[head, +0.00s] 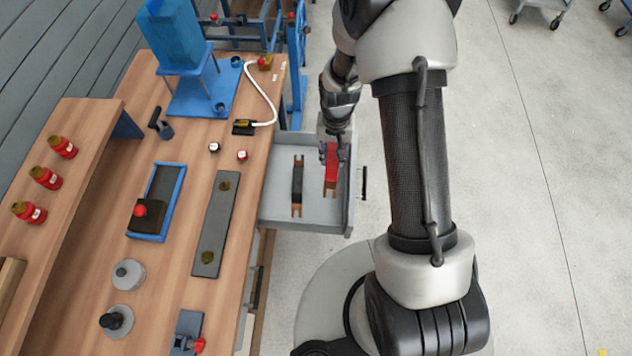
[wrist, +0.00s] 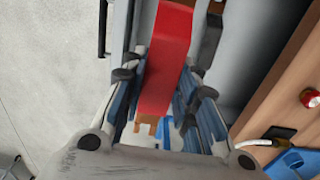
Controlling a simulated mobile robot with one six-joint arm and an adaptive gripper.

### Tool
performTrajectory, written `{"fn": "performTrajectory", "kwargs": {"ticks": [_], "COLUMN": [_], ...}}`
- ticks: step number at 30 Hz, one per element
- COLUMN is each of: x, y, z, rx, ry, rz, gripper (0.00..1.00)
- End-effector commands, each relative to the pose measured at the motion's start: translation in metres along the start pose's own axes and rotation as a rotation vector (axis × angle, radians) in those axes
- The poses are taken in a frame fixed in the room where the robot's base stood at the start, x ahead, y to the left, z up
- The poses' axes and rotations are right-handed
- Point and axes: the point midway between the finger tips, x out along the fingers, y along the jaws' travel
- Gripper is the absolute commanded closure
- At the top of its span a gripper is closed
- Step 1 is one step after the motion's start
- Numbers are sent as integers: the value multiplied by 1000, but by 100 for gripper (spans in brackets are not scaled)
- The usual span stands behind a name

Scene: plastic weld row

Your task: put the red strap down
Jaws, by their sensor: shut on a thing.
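The red strap (head: 332,165) is a flat red piece with tan ends, over the right part of an open grey drawer (head: 273,213). My gripper (head: 334,150) is shut on it from above. In the wrist view the red strap (wrist: 167,55) stands lengthwise between the two fingers of my gripper (wrist: 163,82). Whether it touches the drawer floor I cannot tell. A black strap (head: 297,185) with tan ends lies in the drawer to the left of the red one, apart from it.
The wooden bench (head: 100,245) stands left of the drawer. On it are a grey plate (head: 213,220), a blue-edged tray (head: 178,202) and a blue hopper (head: 172,38). Red bottles (head: 45,178) line a shelf at far left. Open floor (head: 560,200) lies to the right.

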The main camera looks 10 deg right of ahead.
Motion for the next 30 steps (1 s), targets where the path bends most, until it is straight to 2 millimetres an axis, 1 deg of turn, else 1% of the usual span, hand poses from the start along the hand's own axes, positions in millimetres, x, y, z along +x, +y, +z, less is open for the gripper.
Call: {"fn": "performTrajectory", "kwargs": {"ticks": [1, 3, 9, 12, 15, 22, 27, 30], "x": [18, 38, 91, 112, 126, 140, 168, 176], "y": [0, 0, 0, 0, 0, 0, 0, 0], "z": [1, 2, 2, 1, 0, 0, 1, 0], "rx": [-1, -1, -2, -3, -3, -3, -3, -3], "ry": [-4, -5, -4, -3, -1, -1, -3, 0], "rz": [1, 2, 1, 1, 1, 1, 1, 1], "gripper": [97, 97, 97, 97, 97, 97, 97, 97]}}
